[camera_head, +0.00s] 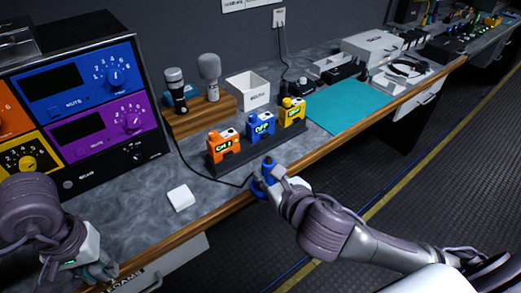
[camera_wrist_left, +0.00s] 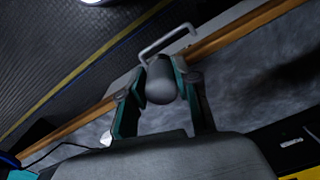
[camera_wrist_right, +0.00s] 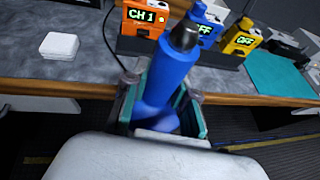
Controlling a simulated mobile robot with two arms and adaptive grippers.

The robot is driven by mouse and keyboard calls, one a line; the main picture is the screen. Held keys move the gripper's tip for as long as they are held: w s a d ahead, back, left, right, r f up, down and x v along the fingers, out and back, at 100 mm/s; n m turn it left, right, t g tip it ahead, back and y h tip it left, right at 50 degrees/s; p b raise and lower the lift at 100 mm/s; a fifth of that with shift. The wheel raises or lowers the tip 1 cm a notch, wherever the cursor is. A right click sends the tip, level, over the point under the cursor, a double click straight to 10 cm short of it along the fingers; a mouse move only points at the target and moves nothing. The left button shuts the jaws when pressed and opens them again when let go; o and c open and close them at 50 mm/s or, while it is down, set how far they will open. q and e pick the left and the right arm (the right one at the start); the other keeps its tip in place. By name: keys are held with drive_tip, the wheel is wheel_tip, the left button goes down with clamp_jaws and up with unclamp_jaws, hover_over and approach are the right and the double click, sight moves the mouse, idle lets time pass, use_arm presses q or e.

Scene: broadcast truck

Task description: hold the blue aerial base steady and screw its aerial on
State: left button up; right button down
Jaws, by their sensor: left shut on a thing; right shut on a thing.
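My right gripper (camera_head: 272,182) is shut on the blue aerial base (camera_head: 268,164), held off the counter's front edge. In the right wrist view the base (camera_wrist_right: 170,90) is a blue column with a wider foot and a dark metal collar near its top, between the fingers (camera_wrist_right: 160,105). It leans slightly right. My left gripper (camera_head: 97,268) is low at the left, in front of the counter. In the left wrist view its fingers (camera_wrist_left: 162,95) are shut on a smooth grey cylinder (camera_wrist_left: 160,82), seen nearly end-on; I cannot tell its full length. The two held pieces are well apart.
Orange (camera_head: 223,145), blue (camera_head: 260,127) and yellow (camera_head: 292,111) packs stand in a dark rack near the counter edge. A white square pad (camera_head: 180,197) lies left of it. A large equipment rack (camera_head: 85,105) fills the left. A teal mat (camera_head: 350,106) lies right.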

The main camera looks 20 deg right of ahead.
drive_tip(key=s+a+f+n+g+y, duration=0.1)
drive_tip(key=a+n+y, duration=0.2)
drive_tip(key=a, duration=0.3)
drive_tip(key=a+n+g+y, duration=0.2)
drive_tip(key=a+n+y, duration=0.2)
drive_tip(key=a, duration=0.2)
drive_tip(key=shift+s+a+f+y, duration=0.3)
drive_tip(key=shift+s+f, duration=0.05)
drive_tip(key=shift+s, duration=0.05)
use_arm(q)
drive_tip(key=w+d+r+m, duration=0.2)
drive_tip(key=d+r, duration=0.7)
drive_tip(key=d, duration=0.3)
drive_tip(key=w+d+r+m, duration=0.2)
drive_tip(key=w+d+r, duration=0.1)
drive_tip(key=d+r, duration=0.6)
drive_tip(key=d, duration=0.3)
drive_tip(key=shift+w+m, duration=0.35)
drive_tip(key=shift+m, duration=0.05)
drive_tip(key=shift+f, duration=0.1)
drive_tip(key=shift+f, duration=1.95)
